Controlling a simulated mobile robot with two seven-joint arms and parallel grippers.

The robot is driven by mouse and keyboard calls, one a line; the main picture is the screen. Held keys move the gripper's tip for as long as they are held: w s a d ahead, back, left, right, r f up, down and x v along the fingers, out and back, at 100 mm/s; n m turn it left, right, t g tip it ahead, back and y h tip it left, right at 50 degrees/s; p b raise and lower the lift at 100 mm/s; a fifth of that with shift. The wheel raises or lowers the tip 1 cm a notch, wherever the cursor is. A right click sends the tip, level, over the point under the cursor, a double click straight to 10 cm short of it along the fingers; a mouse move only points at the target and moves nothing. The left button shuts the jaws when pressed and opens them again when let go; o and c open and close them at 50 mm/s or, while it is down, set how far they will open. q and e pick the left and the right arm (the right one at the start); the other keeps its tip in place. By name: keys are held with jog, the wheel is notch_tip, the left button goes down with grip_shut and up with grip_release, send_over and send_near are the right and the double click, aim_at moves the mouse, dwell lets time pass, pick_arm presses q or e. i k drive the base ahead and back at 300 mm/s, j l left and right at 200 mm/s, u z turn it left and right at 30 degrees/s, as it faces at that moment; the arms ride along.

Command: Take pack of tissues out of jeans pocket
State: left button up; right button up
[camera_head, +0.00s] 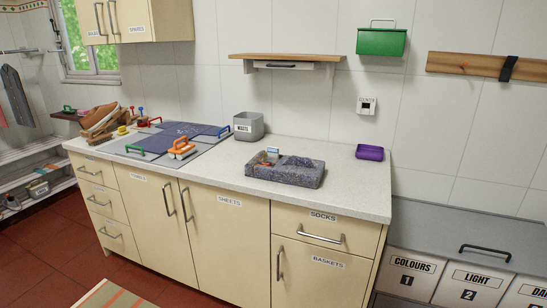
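Folded dark blue cloth, which looks like the jeans (160,141), lies flat on a pale board on the left part of the counter. A light pattern shows near its middle; I cannot make out the pocket opening. I cannot pick out the pack of tissues. Neither of my grippers is in view.
An orange-and-white handled tool (182,149) sits at the cloth's front edge. A wooden basket (101,119) is at left. The counter front (225,176) has free room.

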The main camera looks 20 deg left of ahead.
aim_at(272, 152)
jog(key=i+j+u, duration=0.65)
jog(key=i+j, duration=0.15)
jog(key=i, duration=0.1)
